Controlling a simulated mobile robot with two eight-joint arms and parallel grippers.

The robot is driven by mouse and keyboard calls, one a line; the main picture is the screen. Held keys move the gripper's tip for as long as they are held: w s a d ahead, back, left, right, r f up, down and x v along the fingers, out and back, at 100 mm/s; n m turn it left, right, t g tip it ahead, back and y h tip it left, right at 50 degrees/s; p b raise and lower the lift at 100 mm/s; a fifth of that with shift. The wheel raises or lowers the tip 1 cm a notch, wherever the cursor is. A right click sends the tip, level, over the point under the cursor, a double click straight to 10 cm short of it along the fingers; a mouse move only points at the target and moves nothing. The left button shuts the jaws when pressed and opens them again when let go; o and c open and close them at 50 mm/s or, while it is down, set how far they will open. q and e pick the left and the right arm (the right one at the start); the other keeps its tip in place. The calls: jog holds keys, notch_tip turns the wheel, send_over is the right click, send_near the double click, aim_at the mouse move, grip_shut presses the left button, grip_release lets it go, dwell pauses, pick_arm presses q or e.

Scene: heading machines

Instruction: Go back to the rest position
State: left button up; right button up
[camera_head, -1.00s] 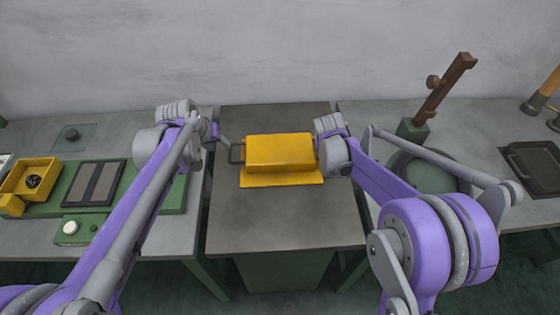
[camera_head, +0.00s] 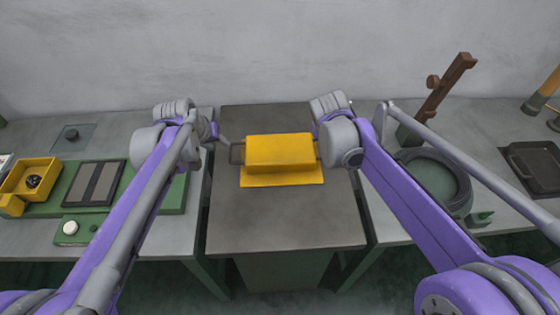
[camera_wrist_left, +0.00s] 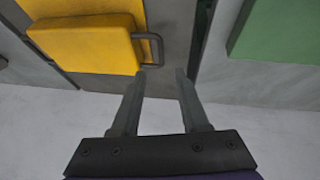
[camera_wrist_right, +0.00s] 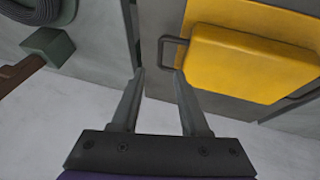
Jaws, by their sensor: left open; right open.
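A yellow box-like block (camera_head: 281,153) with a dark handle at each side sits on a yellow base plate (camera_head: 282,181) on the middle dark table. My left gripper (camera_head: 222,140) is at the block's left side. In the left wrist view its fingers (camera_wrist_left: 161,74) are open and empty, with the handle (camera_wrist_left: 159,50) just beyond the tips. My right gripper is hidden behind its wrist in the head view, at the block's right side. In the right wrist view its fingers (camera_wrist_right: 158,73) are open and empty, with the other handle (camera_wrist_right: 162,50) just beyond the tips.
The left table holds a yellow bin (camera_head: 31,178) and a green panel (camera_head: 160,194) with dark plates. The right table holds a dark coil (camera_head: 462,180), a brown post (camera_head: 443,88) on a green block, and a dark tray (camera_head: 537,165). The dark table's front (camera_head: 285,228) is clear.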

dwell(0.4)
pick_arm(q)
jog(key=s+a+f+y, duration=0.1)
jog(key=s+f, duration=0.2)
jog(key=s, duration=1.1)
jog(key=s+a+f, duration=0.2)
jog(key=s+f, duration=0.1)
jog(key=s, duration=1.1)
jog(key=shift+a+f+m+y, duration=0.15)
jog(key=shift+f+m+y, duration=0.15)
jog(key=shift+y, duration=0.1)
pick_arm(e)
jog(key=s+f+y, duration=0.1)
jog(key=s+f, duration=0.2)
jog(key=s, duration=1.1)
jog(key=s+f+y, duration=0.1)
jog(key=s+f, duration=0.2)
jog(key=s, duration=1.1)
jog(key=shift+d+f, duration=0.2)
jog(key=shift+d, duration=0.2)
pick_arm(q)
jog(key=shift+w, duration=0.1)
